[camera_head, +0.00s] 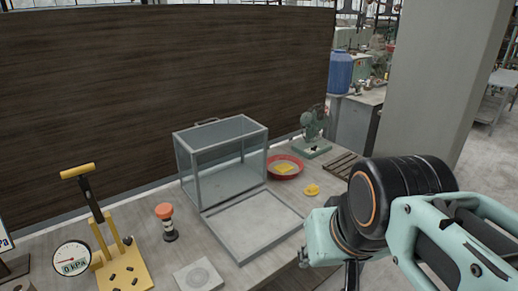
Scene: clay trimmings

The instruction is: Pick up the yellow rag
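My arm reaches in from the right. My gripper (325,265) is near the table's front edge, nearer to me than both yellow things and apart from them. My own wrist mostly hides its fingers, so their opening does not show.
A glass case (222,160) stands mid-table with its front panel (252,224) lowered flat. A green machine (313,132) and a dark slatted board (341,164) are near the dish. A yellow lever press (122,268), gauge (72,258), orange-topped post (166,222) and grey plate (199,276) stand left.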

